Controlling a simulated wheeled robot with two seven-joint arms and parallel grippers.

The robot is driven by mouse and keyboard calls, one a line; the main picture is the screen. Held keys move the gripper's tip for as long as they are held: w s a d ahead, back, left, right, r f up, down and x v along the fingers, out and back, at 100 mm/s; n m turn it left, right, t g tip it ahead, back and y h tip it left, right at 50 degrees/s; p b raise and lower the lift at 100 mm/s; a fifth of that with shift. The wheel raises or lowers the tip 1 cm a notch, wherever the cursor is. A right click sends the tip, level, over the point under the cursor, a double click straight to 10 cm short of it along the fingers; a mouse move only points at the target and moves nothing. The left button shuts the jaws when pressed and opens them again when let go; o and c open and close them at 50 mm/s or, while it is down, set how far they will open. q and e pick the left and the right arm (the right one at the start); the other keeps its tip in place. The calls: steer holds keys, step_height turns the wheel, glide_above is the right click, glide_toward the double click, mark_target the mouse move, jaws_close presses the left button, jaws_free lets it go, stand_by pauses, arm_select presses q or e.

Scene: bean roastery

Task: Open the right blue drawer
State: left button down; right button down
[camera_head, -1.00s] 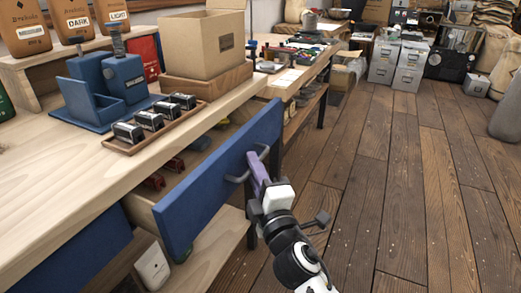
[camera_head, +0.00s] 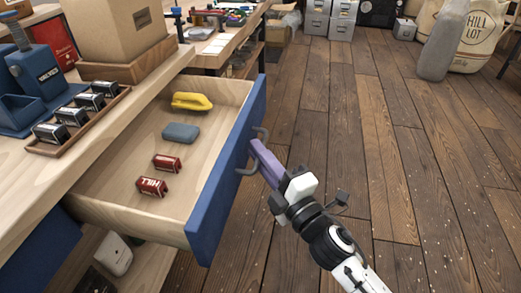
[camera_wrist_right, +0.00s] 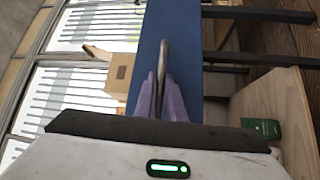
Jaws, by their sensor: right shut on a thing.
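The right blue drawer (camera_head: 225,180) is pulled well out from under the wooden workbench in the head view. Its blue front also shows in the right wrist view (camera_wrist_right: 182,25). A dark bar handle (camera_head: 244,168) is on its front. My right gripper (camera_head: 256,152), with purple fingers, is shut on that handle; in the right wrist view the fingers (camera_wrist_right: 160,98) sit on either side of the bar. Inside the drawer are a yellow item (camera_head: 192,101), a grey-blue block (camera_head: 181,132) and two red boxes (camera_head: 152,187). My left gripper is out of view.
On the bench are a tray (camera_head: 45,149) of small dark-and-silver boxes, a blue device (camera_head: 45,75) and a cardboard box (camera_head: 120,30). Another blue drawer front (camera_head: 45,255) is at lower left.

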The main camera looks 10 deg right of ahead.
steer(key=c, duration=2.1)
jaws_free()
steer(key=shift+d, duration=0.1)
steer(key=shift+b+v, duration=0.35)
steer(key=shift+v, duration=4.8)
steer(key=shift+f, duration=0.1)
